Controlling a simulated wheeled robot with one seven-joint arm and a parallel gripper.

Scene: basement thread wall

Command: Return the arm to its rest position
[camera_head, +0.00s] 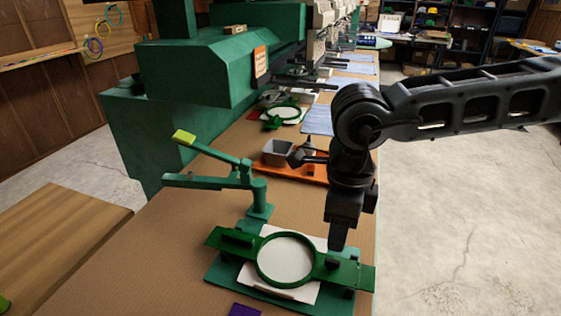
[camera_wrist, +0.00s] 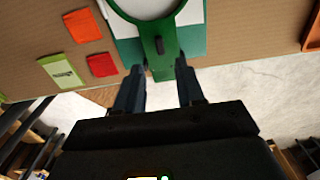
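My arm (camera_head: 450,108) reaches in from the right and bends down over the bench. My gripper (camera_head: 338,243) points down at the right end of a green hoop frame (camera_head: 219,238). In the wrist view my gripper (camera_wrist: 159,66) has its two dark fingers apart, with nothing visibly clamped. The hoop frame's tab (camera_wrist: 161,66) shows between and beyond the fingertips. I cannot tell whether they touch it. The frame lies over white cloth (camera_head: 285,258) on a green base plate (camera_head: 226,272).
A green lever press (camera_head: 258,190) stands behind the hoop. An orange tray (camera_head: 305,172) with a grey bin (camera_head: 278,151) lies farther back. Large green machines (camera_head: 210,70) line the bench's left. Orange (camera_wrist: 82,25), red (camera_wrist: 101,65) and light green (camera_wrist: 62,70) packets lie nearby. Open floor (camera_head: 465,215) is right.

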